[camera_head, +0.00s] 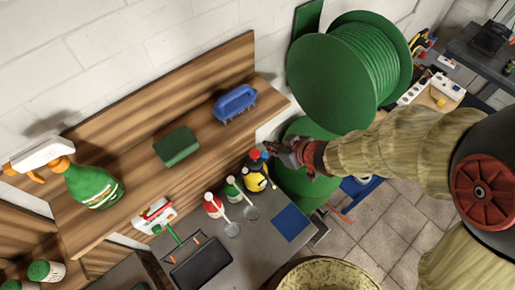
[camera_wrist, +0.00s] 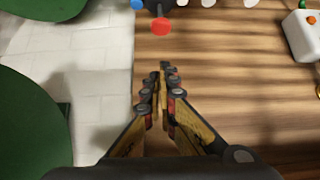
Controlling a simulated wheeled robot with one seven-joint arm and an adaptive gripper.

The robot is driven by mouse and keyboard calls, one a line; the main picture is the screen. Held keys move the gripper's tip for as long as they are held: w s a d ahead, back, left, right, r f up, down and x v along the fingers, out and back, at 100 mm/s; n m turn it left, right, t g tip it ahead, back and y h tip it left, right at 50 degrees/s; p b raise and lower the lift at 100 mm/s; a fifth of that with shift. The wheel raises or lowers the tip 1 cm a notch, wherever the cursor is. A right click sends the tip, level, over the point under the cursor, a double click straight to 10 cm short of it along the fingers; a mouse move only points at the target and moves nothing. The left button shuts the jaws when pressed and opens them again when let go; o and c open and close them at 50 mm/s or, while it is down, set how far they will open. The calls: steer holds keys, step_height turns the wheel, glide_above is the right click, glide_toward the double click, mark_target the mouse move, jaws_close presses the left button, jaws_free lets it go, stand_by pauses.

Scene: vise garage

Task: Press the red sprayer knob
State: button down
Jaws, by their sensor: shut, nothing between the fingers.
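The red sprayer knob (camera_head: 254,154) sits on top of a yellow and black sprayer (camera_head: 257,180), with a blue part (camera_head: 265,155) beside it. In the wrist view the red knob (camera_wrist: 161,26) is near the top edge, ahead of my fingertips, and the blue part (camera_wrist: 137,4) is to its left. My gripper (camera_head: 270,147) is just right of the knob in the head view. Its fingers (camera_wrist: 163,70) are together and empty, pointing toward the knob with a visible gap in the wrist view. Most of the sprayer body is cut off there.
A red-capped bottle (camera_head: 213,206) and a green-capped one (camera_head: 233,190) stand left of the sprayer. A wooden shelf (camera_head: 130,165) holds a blue brush (camera_head: 235,101), a green block (camera_head: 177,146) and a green spray bottle (camera_head: 93,186). A large green reel (camera_head: 335,80) stands behind my gripper.

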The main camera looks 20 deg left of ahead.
steer(key=b, duration=0.2)
glide_above(258, 155)
steer(key=f, duration=0.7)
steer(key=shift+w+a+f, duration=0.15)
steer(key=shift+a+f, duration=0.1)
step_height(258, 155, down, 2)
steer(key=shift+f, duration=0.8)
steer(key=shift+d, duration=0.1)
step_height(258, 155, down, 4)
steer(key=b, duration=0.2)
steer(key=shift+f+b, duration=0.2)
steer(key=shift+b, duration=0.2)
steer(key=shift+r, duration=0.1)
